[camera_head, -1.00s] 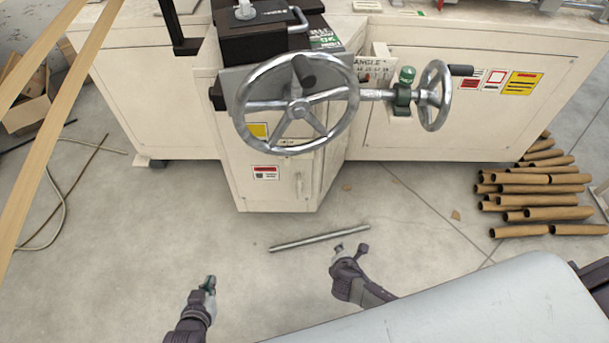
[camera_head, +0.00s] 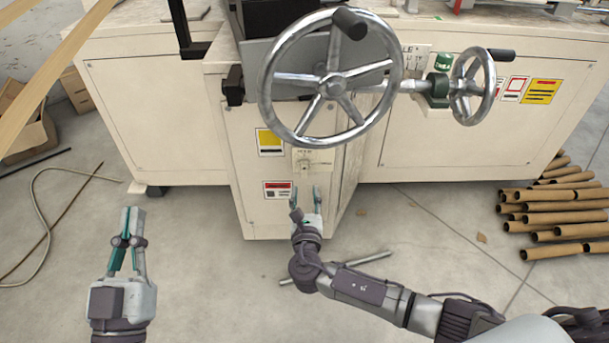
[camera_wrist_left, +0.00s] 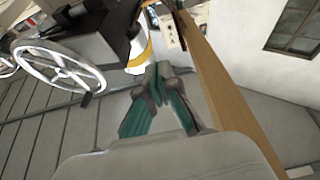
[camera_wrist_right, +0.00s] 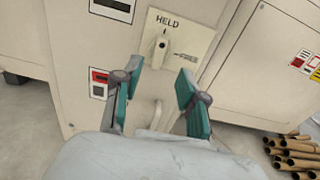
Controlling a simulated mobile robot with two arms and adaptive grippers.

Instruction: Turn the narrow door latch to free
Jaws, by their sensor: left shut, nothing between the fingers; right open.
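The latch (camera_wrist_right: 160,48) is a small cream lever on a plate (camera_wrist_right: 192,42) on the narrow door (camera_wrist_right: 75,30) of the machine. It stands roughly upright under the word HELD; FREE is printed to its right. In the head view the latch (camera_head: 304,164) sits just below the large handwheel. My right gripper (camera_head: 306,192) is open and empty, facing the door just below the latch. In the right wrist view its fingers (camera_wrist_right: 160,74) lie either side below the latch, apart from it. My left gripper (camera_head: 133,212) is shut and empty, off to the left above the floor.
The large handwheel (camera_head: 332,84) overhangs the door, with a smaller handwheel (camera_head: 473,87) to its right. A pale door handle (camera_wrist_right: 156,117) shows below the latch. A metal bar (camera_head: 372,258) lies on the floor; cardboard tubes (camera_head: 560,212) are piled at right.

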